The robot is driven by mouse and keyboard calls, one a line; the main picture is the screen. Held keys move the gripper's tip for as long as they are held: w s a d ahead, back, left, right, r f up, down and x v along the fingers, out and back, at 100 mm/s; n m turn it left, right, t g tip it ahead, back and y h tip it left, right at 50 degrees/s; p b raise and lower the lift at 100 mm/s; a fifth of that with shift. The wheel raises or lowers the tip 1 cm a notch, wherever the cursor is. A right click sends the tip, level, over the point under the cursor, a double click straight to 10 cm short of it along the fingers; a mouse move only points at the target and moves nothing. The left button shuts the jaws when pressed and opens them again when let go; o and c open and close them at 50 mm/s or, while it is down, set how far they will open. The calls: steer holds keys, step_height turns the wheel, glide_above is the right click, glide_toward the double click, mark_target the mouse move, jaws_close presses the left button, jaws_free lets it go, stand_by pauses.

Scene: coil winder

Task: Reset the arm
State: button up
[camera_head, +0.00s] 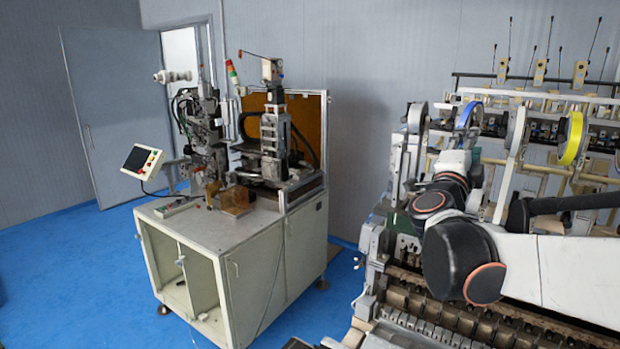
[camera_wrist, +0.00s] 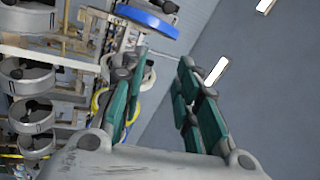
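My arm (camera_head: 463,262), with white links, black joints and orange caps, reaches in from the right edge in the head view. It shows in front of the long machine at the right. My gripper (camera_wrist: 155,68) shows in the wrist view with its two green-padded fingers apart. Nothing is between them. I cannot clearly make out the gripper in the head view.
The long machine (camera_head: 455,335) with coloured spools fills the right side. A white-cabinet machine (camera_head: 255,275) with a control screen (camera_head: 137,159) stands left of it. Blue floor (camera_head: 75,270) is clear at the left. A grey door (camera_head: 115,115) stands behind.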

steer(key=s+a+f+n+y+b, duration=0.4)
steer(key=a+f+n+y+b, duration=0.35)
steer(key=f, duration=0.45)
steer(key=s+a+f+n+y+b, duration=0.4)
steer(key=a+f+n+y+b, duration=0.2)
steer(key=a+f+n, duration=0.45)
steer(key=s+d+f+n+g+b, duration=0.1)
steer(key=s+f+g+b, duration=0.2)
steer(key=s+f, duration=0.4)
steer(key=s+d+f+n+g+b, duration=0.2)
steer(key=s+f+b, duration=0.3)
steer(key=f, duration=1)
steer(key=s+d+f+n+g+h+b, duration=0.1)
steer(key=s+d+f+n+g+b, duration=0.1)
steer(key=s+f+g, duration=0.3)
steer(key=s+f+b, duration=0.1)
steer(key=s+f, duration=0.2)
steer(key=f, duration=0.3)
steer(key=shift+s+d+b, duration=0.2)
steer(key=shift+s+b, duration=0.15)
steer(key=shift+b, duration=0.05)
